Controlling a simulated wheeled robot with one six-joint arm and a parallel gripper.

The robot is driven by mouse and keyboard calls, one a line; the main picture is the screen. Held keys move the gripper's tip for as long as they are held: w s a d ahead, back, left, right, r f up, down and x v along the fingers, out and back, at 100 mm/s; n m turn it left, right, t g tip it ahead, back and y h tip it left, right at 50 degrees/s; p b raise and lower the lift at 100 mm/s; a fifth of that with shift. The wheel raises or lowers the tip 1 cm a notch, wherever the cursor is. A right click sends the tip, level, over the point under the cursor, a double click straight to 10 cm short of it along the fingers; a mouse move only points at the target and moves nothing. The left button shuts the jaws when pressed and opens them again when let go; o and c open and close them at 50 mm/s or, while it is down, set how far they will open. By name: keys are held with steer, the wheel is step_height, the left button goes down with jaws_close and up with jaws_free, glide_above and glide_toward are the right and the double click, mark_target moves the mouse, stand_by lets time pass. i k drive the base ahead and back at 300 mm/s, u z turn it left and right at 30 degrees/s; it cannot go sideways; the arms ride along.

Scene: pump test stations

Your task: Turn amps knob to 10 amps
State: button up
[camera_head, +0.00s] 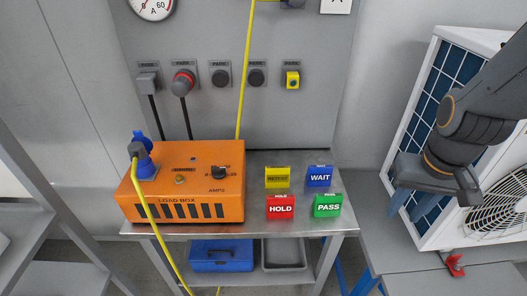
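The amps knob (219,172) is a small black dial on the top of the orange load box (188,207), at its right side. The word AMPS is printed just below it, with small scale marks around it. The pointer direction is too small to read. My gripper (436,188) is dark grey at the right side of the picture, well apart from the load box, in front of a white unit. Its fingers are not clear enough to show whether they are open, and I see nothing held in it.
A yellow cable (151,214) plugs into the box's left side. Yellow (278,177), blue WAIT (319,176), red HOLD (281,207) and green PASS (327,205) blocks stand right of the box on the steel table (262,226). Sockets (220,77) line the back panel. The white unit (437,75) stands at right.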

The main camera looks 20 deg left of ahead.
mark_target(218, 173)
steer(key=z, duration=0.15)
steer(key=k, duration=0.7)
steer(key=u, duration=1.3)
steer(key=i, duration=0.5)
